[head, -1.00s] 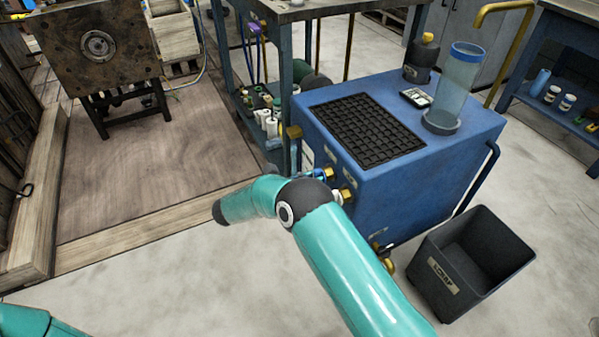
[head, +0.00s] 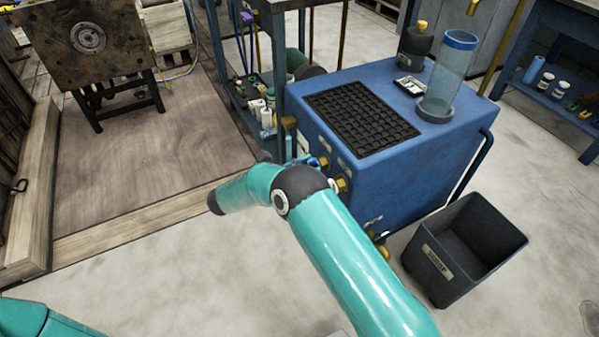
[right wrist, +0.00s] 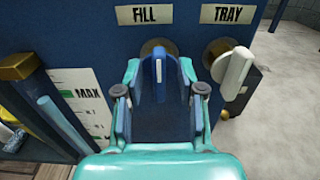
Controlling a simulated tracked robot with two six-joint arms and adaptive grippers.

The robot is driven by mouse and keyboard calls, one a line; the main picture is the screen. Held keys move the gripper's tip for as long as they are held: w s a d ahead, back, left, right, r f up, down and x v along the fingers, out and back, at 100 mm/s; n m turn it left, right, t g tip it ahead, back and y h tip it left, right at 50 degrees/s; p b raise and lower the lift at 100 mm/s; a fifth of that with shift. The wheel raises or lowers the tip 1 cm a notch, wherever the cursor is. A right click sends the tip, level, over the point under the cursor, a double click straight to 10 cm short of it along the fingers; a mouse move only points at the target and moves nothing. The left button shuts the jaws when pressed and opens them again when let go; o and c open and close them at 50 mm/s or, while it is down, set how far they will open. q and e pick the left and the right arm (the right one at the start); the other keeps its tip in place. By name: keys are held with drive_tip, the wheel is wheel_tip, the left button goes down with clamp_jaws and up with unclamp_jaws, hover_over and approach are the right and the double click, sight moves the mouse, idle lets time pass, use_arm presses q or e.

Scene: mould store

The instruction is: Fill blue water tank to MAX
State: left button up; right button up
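The blue water tank (head: 400,175) stands right of centre in the head view, with brass fittings on its near side. In the right wrist view, a blue lever (right wrist: 159,75) sits under the FILL label (right wrist: 152,14). My right gripper (right wrist: 160,95) has its fingers apart on either side of that lever, with gaps visible. A white lever (right wrist: 236,75) hangs tilted under the TRAY label (right wrist: 228,14). A gauge scale with a green MAX mark (right wrist: 88,94) is at left, behind a blue tube (right wrist: 62,125); its exact level is unclear. My left gripper is out of view.
A black grid (head: 361,117) and a clear cylinder (head: 449,80) are on the tank's top. A dark bin (head: 440,277) stands on the floor to its right. A shelved bench (head: 262,110) stands close behind the tank's left side.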

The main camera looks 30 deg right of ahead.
wheel_tip(320, 180, up, 9)
idle(0.4)
drive_tip(key=shift+s, duration=0.1)
idle(0.3)
